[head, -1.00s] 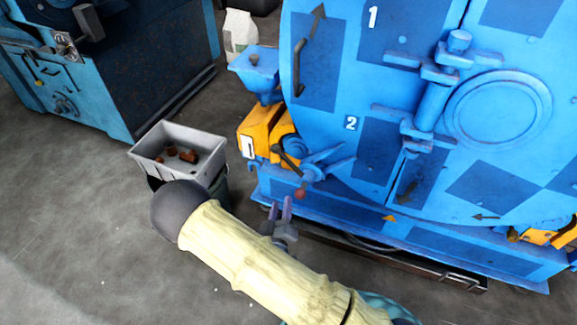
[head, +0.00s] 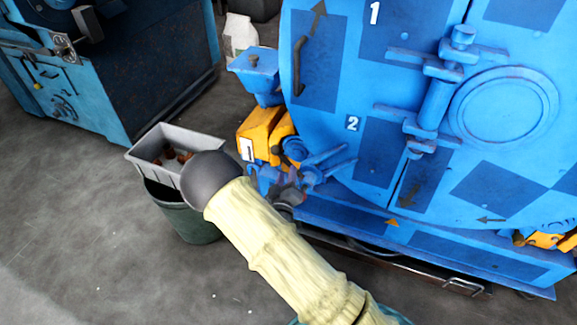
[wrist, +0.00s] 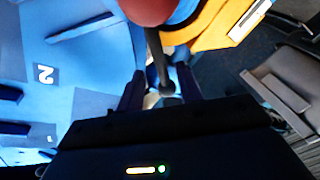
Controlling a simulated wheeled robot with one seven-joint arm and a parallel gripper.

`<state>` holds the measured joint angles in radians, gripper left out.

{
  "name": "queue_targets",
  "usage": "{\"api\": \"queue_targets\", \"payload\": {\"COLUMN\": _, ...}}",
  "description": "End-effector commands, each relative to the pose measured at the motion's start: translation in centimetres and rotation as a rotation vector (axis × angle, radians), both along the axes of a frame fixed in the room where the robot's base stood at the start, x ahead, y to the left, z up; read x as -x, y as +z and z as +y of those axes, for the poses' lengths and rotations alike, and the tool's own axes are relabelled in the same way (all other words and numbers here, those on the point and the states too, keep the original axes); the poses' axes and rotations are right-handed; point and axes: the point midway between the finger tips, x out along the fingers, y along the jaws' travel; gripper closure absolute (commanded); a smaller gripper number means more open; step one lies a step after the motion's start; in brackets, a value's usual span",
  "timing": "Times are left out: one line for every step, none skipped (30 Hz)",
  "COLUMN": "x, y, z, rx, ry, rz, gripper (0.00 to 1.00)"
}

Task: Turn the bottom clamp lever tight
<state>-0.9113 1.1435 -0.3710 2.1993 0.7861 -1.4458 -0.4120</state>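The bottom clamp lever shows in the wrist view as a dark rod (wrist: 157,62) with a red ball knob (wrist: 148,8) at the top edge. My gripper (wrist: 162,86) is open, with one finger on each side of the rod and gaps visible beside it. I cannot tell whether either finger touches it. In the head view my gripper (head: 285,188) is at the lower left of the blue drum door, by the yellow clamp block (head: 262,135). There the lever is mostly hidden behind my gripper and arm.
The blue drum door (head: 330,150) and its lower ledge (head: 425,245) are close to my gripper on the right. A grey tray (head: 140,150) sits on a dark green bin (head: 190,222) at the left. A blue machine (head: 100,90) stands farther back. The floor at lower left is clear.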

Motion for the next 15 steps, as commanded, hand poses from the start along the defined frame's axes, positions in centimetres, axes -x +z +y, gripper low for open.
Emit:
{"api": "queue_targets", "payload": {"x": -1.0, "y": -0.2, "z": -0.2, "rx": -0.002, "ry": -0.003, "rz": -0.002, "gripper": 0.64}}
{"api": "queue_targets", "payload": {"x": -1.5, "y": -0.2, "z": -0.2, "rx": -0.003, "ry": -0.002, "rz": -0.002, "gripper": 0.64}}
{"api": "queue_targets", "payload": {"x": -2.2, "y": -0.2, "z": -0.2, "rx": -0.003, "ry": -0.001, "rz": -0.002, "gripper": 0.64}}
{"api": "queue_targets", "payload": {"x": -2.7, "y": -0.2, "z": -0.3, "rx": -0.002, "ry": -0.002, "rz": -0.002, "gripper": 0.64}}
{"api": "queue_targets", "payload": {"x": -3.2, "y": -0.2, "z": -0.4, "rx": -0.002, "ry": -0.003, "rz": -0.003, "gripper": 0.64}}
{"api": "queue_targets", "payload": {"x": -3.7, "y": -0.2, "z": -0.4, "rx": -0.001, "ry": -0.002, "rz": -0.001, "gripper": 0.64}}
{"api": "queue_targets", "payload": {"x": -4.1, "y": -0.2, "z": -0.4, "rx": -0.002, "ry": -0.001, "rz": -0.001, "gripper": 0.64}}
{"api": "queue_targets", "payload": {"x": -4.5, "y": -0.2, "z": -0.4, "rx": -0.002, "ry": -0.001, "rz": -0.001, "gripper": 0.64}}
{"api": "queue_targets", "payload": {"x": -4.8, "y": -0.2, "z": -0.4, "rx": -0.002, "ry": -0.001, "rz": -0.001, "gripper": 0.64}}
{"api": "queue_targets", "payload": {"x": -5.1, "y": -0.1, "z": -0.5, "rx": -0.002, "ry": -0.001, "rz": 0.0, "gripper": 0.64}}
{"api": "queue_targets", "payload": {"x": -5.3, "y": -0.1, "z": -0.5, "rx": -0.002, "ry": -0.001, "rz": 0.0, "gripper": 0.64}}
{"api": "queue_targets", "payload": {"x": -5.5, "y": -0.1, "z": -0.5, "rx": -0.001, "ry": -0.001, "rz": -0.001, "gripper": 0.64}}
{"api": "queue_targets", "payload": {"x": -5.5, "y": 0.0, "z": -0.5, "rx": -0.001, "ry": -0.001, "rz": -0.001, "gripper": 0.64}}
{"api": "queue_targets", "payload": {"x": -5.6, "y": 0.0, "z": -0.5, "rx": 0.0, "ry": 0.0, "rz": 0.0, "gripper": 0.64}}
{"api": "queue_targets", "payload": {"x": -5.6, "y": 0.0, "z": -0.5, "rx": 0.0, "ry": 0.0, "rz": 0.0, "gripper": 0.64}}
